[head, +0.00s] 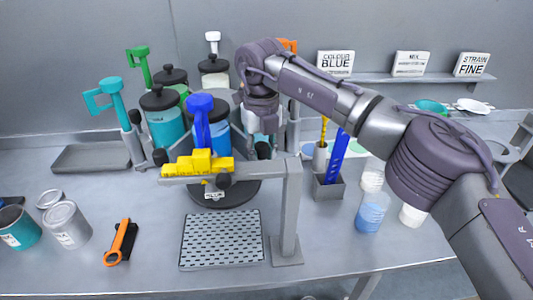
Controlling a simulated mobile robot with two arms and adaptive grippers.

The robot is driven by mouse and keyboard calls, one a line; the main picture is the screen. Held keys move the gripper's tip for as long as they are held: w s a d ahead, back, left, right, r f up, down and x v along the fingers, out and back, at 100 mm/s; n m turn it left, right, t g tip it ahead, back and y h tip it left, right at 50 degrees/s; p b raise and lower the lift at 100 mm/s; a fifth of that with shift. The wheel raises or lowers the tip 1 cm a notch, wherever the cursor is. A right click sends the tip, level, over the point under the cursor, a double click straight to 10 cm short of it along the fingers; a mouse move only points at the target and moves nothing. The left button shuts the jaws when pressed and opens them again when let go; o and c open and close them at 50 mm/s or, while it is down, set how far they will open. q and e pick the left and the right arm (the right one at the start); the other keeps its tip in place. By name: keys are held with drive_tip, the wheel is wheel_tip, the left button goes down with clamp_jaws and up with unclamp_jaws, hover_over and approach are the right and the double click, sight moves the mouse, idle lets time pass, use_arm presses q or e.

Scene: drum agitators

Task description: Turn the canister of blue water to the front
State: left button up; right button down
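The canister of blue water (221,136) stands on a dark round turntable (243,191), at its front. It has a dark lid and a blue handle (201,104). The beam with the yellow block hides its lower part. My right gripper (262,148) points down just right of this canister, among the canisters. Its fingers are small and partly hidden, so I cannot tell whether it is open or touches anything. A teal canister (166,128) stands at the left, with more canisters behind. My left gripper is not in view.
A grey post (289,215) carries a beam with a yellow block (199,163) across the turntable's front. A perforated tray (221,240) lies before it. Paint cans (66,226) stand at left, cups (372,212) at right. An orange-and-black tool (121,242) lies at front left.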

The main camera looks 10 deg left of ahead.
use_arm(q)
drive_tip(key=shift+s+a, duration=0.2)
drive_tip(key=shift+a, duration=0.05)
use_arm(e)
drive_tip(key=shift+s+a+r, duration=0.1)
drive_tip(key=shift+a, duration=0.05)
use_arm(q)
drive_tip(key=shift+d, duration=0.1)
use_arm(e)
drive_tip(key=c, duration=0.8)
unclamp_jaws()
drive_tip(key=shift+a, duration=0.1)
drive_tip(key=shift+c, duration=0.2)
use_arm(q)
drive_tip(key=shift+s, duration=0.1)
use_arm(e)
wheel_tip(320, 180, up, 12)
drive_tip(key=shift+f, duration=0.1)
